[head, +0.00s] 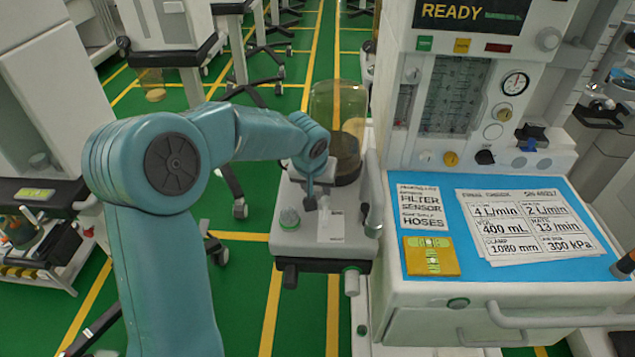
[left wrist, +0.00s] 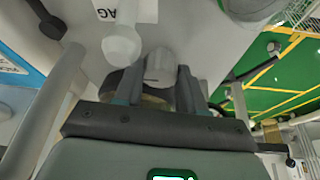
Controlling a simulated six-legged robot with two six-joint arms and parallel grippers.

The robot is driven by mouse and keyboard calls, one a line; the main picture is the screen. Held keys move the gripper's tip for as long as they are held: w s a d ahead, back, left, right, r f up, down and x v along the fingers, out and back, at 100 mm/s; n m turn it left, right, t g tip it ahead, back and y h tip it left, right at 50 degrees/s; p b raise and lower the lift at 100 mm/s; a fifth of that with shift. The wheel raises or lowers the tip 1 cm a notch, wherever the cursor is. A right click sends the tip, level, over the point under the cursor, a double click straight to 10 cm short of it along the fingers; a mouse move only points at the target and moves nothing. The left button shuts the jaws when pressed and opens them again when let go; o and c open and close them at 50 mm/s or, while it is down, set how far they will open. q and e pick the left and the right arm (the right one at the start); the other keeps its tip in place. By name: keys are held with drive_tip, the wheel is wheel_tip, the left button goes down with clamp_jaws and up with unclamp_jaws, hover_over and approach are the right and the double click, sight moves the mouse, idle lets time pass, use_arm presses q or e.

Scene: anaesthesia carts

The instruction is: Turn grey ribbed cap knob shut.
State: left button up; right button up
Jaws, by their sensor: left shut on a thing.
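The grey ribbed cap knob (left wrist: 160,66) stands on the pale absorber block in the left wrist view. My left gripper (left wrist: 158,80) has one dark finger on each side of it and is shut on it. In the head view my left gripper (head: 309,198) points down at the top of the absorber block (head: 300,245). The knob is hidden there behind the gripper. A white ball-ended lever (left wrist: 122,46) stands close beside the knob. My right gripper is not in view.
A clear-domed canister (head: 340,115) rises behind the gripper. A green-topped knob (head: 289,218) is at left on the block. To the right, the anaesthesia machine has a blue worktop (head: 465,200) with papers and a yellow device (head: 432,257).

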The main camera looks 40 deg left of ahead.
use_arm(q)
drive_tip(key=m+p, duration=0.1)
drive_tip(key=m+h+p, duration=0.1)
drive_tip(key=m, duration=0.1)
drive_tip(key=shift+a+r+m+t+p, duration=0.15)
drive_tip(key=shift+r+m+t+p, duration=0.15)
drive_tip(key=shift+p, duration=0.05)
drive_tip(key=m+h+p, duration=0.1)
drive_tip(key=m, duration=0.1)
drive_tip(key=shift+a+f+m+h, duration=0.1)
drive_tip(key=shift+f+m+h, duration=0.05)
drive_tip(key=shift+m+h, duration=0.2)
drive_tip(key=shift+w+f+m+h, duration=0.1)
drive_tip(key=shift+m+h, duration=0.25)
drive_tip(key=shift+m, duration=0.9)
drive_tip(key=shift+a+m+h+b, duration=0.1)
drive_tip(key=shift+m+h+b, duration=0.55)
drive_tip(key=shift+m, duration=0.65)
drive_tip(key=o, duration=1.1)
drive_tip(key=shift+c, duration=0.2)
drive_tip(key=v, duration=1.6)
drive_tip(key=shift+w+r+p, duration=0.3)
drive_tip(key=shift+w+r, duration=0.05)
